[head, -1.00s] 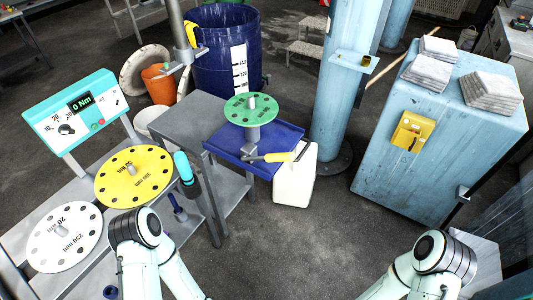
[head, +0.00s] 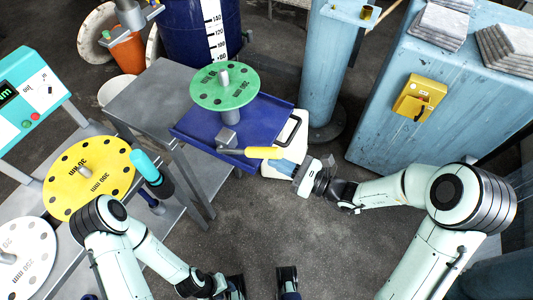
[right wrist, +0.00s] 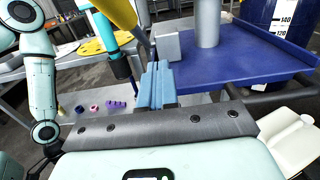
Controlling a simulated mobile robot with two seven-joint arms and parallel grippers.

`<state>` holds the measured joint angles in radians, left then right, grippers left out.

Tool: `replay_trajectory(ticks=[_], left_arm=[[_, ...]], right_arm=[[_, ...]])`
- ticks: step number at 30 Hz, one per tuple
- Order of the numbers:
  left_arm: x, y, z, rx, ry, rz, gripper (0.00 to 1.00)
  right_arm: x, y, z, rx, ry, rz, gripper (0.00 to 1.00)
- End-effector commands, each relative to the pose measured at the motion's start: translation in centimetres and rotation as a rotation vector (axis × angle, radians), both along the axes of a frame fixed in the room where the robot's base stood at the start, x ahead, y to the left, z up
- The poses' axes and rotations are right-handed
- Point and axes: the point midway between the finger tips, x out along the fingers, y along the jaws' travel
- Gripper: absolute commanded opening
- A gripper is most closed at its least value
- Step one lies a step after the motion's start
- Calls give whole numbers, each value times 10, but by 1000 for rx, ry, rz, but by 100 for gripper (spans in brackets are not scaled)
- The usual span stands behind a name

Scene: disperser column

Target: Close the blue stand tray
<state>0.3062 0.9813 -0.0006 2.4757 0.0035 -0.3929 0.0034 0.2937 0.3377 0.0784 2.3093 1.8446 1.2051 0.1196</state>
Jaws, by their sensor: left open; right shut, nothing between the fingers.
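The blue stand tray (head: 197,126) sticks out to the right of the grey stand (head: 152,97) in the head view. A green disc (head: 225,86) sits above it on a grey post. A yellow handle (head: 263,153) joins a grey block (head: 228,138) at the tray's front edge. The tray also fills the upper right wrist view (right wrist: 250,60). My right gripper (head: 280,166) is shut and empty, its blue fingers beside the handle's end and tray edge. Contact is unclear. The fingers show in the right wrist view (right wrist: 156,70). My left gripper (head: 262,278) is open and empty at the bottom.
A yellow disc (head: 88,178) and a white disc (head: 22,252) lie on the left bench. A white canister (head: 287,145) stands behind my right fingers. A blue column (head: 332,70) and a blue cabinet (head: 450,110) stand right. The floor in the middle is clear.

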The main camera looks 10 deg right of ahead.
Motion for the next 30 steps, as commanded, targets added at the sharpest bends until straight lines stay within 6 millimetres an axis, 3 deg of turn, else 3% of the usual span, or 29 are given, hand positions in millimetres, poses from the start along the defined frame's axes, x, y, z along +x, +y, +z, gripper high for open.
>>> replay_trajectory(ticks=[9, 15, 21, 30], left_arm=[[0, 0, 1, 0, 1, 0, 40], [0, 0, 2, 0, 2, -1, 40], [-1, 0, 2, 0, 3, -1, 40], [-1, 0, 2, 0, 3, -1, 40]], right_arm=[[39, 57, 0, 0, 0, 7, 0], [59, 85, -1, 0, 3, 6, 0], [69, 98, -1, -1, 2, 4, 0], [71, 99, -1, -2, 3, 3, 0]])
